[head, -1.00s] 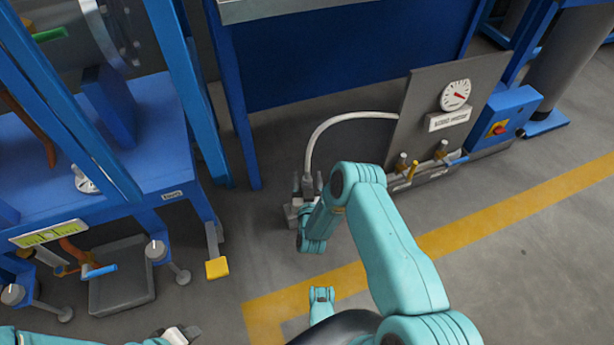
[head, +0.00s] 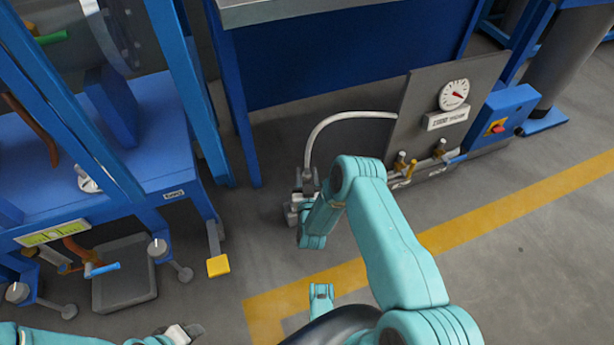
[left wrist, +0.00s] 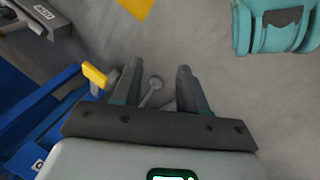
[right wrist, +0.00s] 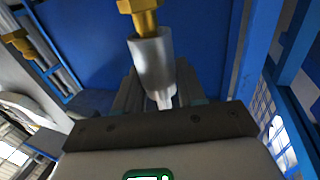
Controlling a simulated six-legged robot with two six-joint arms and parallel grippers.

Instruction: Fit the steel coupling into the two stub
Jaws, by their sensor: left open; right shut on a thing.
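My right gripper (right wrist: 158,88) is shut on the steel coupling (right wrist: 152,62), a smooth grey cylinder between its fingers. A brass hex piece (right wrist: 140,8) shows at the coupling's far end; I cannot tell whether it is part of the coupling or behind it. In the head view my right gripper (head: 297,207) is low, left of the grey panel (head: 418,105), and the white hose (head: 335,120) arches from it to the panel. Two brass stubs (head: 400,160) (head: 439,148) stand at the panel's foot. My left gripper (left wrist: 158,78) is open and empty.
A blue machine frame (head: 140,160) with a yellow-tipped foot pedal (head: 218,266) stands at left. A gauge (head: 453,95) and a blue switch box (head: 503,115) sit at the panel. A yellow line (head: 500,210) crosses the floor, which is clear at the right.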

